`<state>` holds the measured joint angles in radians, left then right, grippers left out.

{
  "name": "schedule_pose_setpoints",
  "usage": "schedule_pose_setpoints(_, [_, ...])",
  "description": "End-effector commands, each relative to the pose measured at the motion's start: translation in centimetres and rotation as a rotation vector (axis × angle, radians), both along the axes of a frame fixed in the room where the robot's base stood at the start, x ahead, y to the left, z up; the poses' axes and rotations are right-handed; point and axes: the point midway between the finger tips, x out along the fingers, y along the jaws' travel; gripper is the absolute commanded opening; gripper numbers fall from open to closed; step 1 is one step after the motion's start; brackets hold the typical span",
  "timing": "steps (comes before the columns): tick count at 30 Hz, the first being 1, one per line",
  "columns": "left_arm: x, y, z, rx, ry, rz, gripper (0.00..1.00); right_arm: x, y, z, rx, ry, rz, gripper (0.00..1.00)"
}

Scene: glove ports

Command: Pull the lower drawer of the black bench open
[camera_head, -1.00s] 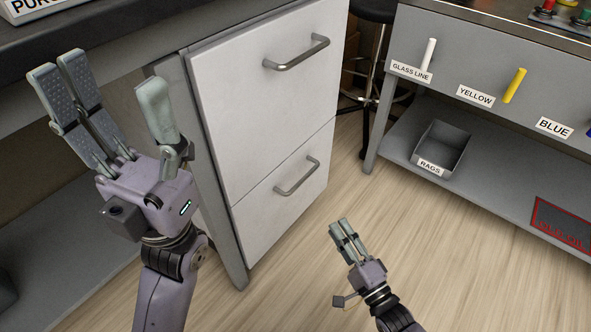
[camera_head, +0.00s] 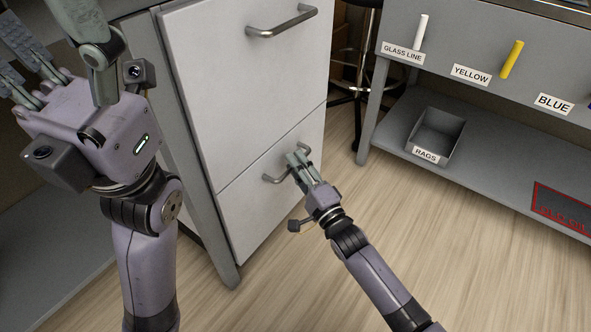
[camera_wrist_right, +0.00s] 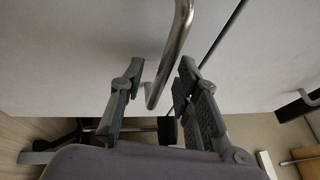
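The lower drawer (camera_head: 245,215) has a plain white front and sits flush under the upper drawer. Its metal bar handle (camera_head: 272,180) is partly hidden behind my right gripper (camera_head: 298,158). In the right wrist view the handle (camera_wrist_right: 172,55) runs between the two fingers of the open right gripper (camera_wrist_right: 160,78). Gaps show on both sides of the bar, so the fingers are not closed on it. My left gripper (camera_head: 55,40) is open and empty at the upper left, its fingertips partly cut off by the frame.
The upper drawer (camera_head: 230,85) is closed, with its own bar handle (camera_head: 283,23). A grey bench (camera_head: 480,40) on the right has labelled pegs and a lower shelf carrying a RAGS bin (camera_head: 437,135). Wooden floor (camera_head: 400,225) is clear in front of the drawers.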

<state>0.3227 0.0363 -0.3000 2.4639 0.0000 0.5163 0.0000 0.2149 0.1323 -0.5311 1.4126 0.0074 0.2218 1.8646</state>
Motion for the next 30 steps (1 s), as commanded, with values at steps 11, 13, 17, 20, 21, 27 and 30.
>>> schedule_pose_setpoints(11, [-0.17,-0.04,0.15,0.001,-0.007,0.001,0.66,0.46,0.28,0.16,-0.001,-0.001,0.0,0.29])
schedule_pose_setpoints(13, [-0.17,-0.04,0.15,0.001,-0.007,0.001,0.66,0.45,0.28,0.15,-0.001,-0.001,0.0,0.24])
schedule_pose_setpoints(17, [-0.16,-0.05,0.14,0.001,-0.007,0.001,0.66,0.44,0.27,0.15,-0.001,-0.001,0.0,0.16])
schedule_pose_setpoints(20, [-0.16,-0.05,0.13,0.001,-0.007,0.001,0.66,0.44,0.27,0.14,-0.001,-0.001,0.0,0.09])
schedule_pose_setpoints(21, [-0.16,-0.05,0.13,0.001,-0.007,0.001,0.66,0.44,0.27,0.14,-0.001,-0.001,0.0,0.07])
schedule_pose_setpoints(27, [-0.15,-0.06,0.12,0.001,-0.007,0.0,0.66,0.44,0.26,0.11,-0.001,0.0,0.0,0.0])
schedule_pose_setpoints(30, [-0.15,-0.05,0.11,0.001,-0.007,0.0,0.66,0.43,0.26,0.11,-0.001,0.001,0.0,0.0])
